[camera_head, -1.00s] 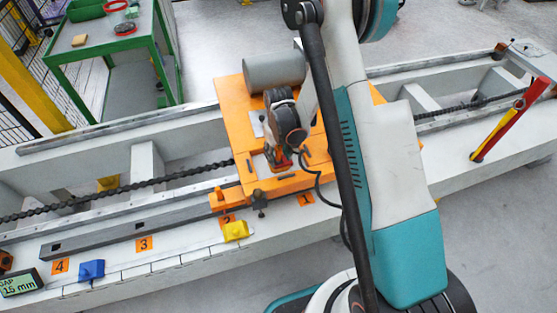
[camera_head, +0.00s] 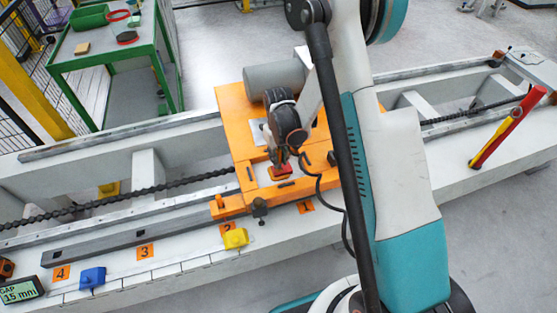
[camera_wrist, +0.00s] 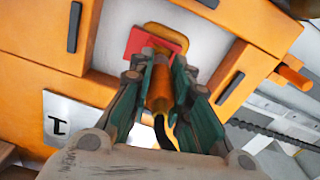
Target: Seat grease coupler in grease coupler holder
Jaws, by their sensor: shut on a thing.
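In the wrist view, my gripper (camera_wrist: 159,72) is shut on the grease coupler (camera_wrist: 160,88), an orange cylinder with a black hose at its near end. The coupler's far end points at a small red block (camera_wrist: 149,40) on a pale plate, which looks like the grease coupler holder. I cannot tell whether coupler and red block touch. In the head view, my gripper (camera_head: 281,160) is over the orange carriage, close above the red block (camera_head: 281,172). The coupler itself is mostly hidden there by my wrist.
The orange carriage (camera_head: 235,110) carries a grey cylinder (camera_head: 275,76) and sits on the pale gantry beam. A yellow block (camera_head: 236,238) and a blue block (camera_head: 93,277) lie along the front ledge. A red and yellow lever (camera_head: 492,140) stands at right. A green table (camera_head: 75,62) is behind.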

